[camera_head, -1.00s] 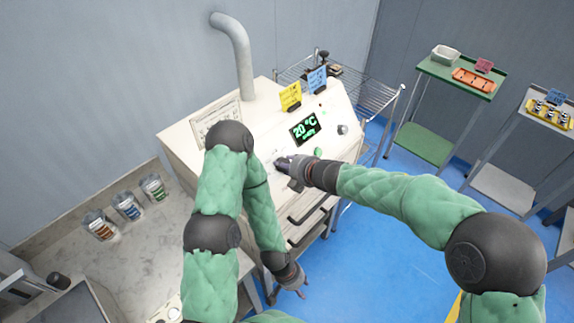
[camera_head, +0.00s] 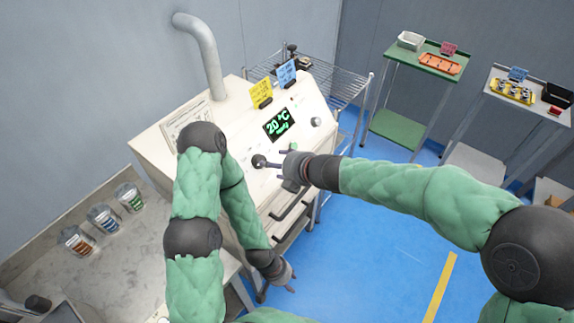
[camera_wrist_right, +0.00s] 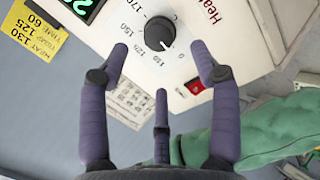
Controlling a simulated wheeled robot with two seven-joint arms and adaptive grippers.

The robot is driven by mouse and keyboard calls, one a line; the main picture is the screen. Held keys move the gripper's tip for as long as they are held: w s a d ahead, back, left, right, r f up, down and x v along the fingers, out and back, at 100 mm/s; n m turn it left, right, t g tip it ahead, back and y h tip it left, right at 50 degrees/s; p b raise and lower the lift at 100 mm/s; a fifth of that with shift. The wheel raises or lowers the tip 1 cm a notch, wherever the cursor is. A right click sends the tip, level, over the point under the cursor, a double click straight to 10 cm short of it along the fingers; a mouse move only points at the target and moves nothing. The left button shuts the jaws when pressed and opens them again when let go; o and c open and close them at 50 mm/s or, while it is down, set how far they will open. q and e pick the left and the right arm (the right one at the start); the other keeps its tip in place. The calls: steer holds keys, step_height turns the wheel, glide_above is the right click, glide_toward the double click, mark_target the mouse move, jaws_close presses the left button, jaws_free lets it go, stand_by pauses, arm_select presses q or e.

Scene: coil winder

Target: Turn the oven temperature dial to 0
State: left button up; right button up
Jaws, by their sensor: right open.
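The temperature dial (camera_head: 259,161) is a black round knob on the sloping panel of the cream oven (camera_head: 165,130). In the right wrist view the dial (camera_wrist_right: 160,32) sits in a printed ring of numbers, with 125 and 150 legible nearby. I cannot surely read its setting. The green display (camera_head: 277,125) shows 20 °C. My right gripper (camera_head: 289,163) is open and empty, just right of the dial. In the right wrist view its fingers (camera_wrist_right: 158,80) point towards the dial, apart from it. My left gripper (camera_head: 287,278) hangs low by the oven's front, seemingly open and empty.
A red switch (camera_wrist_right: 196,87) is on the panel near the dial. Yellow (camera_head: 261,93) and blue (camera_head: 286,73) cards stand on the oven top. Several jars (camera_head: 103,217) stand on the left counter. A wire shelf (camera_head: 335,80) and green table (camera_head: 392,65) stand behind right.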

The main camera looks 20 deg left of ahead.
steer(key=v, duration=0.4)
steer(key=shift+s+d+r, duration=0.15)
steer(key=shift+d, duration=0.1)
stand_by(0.3)
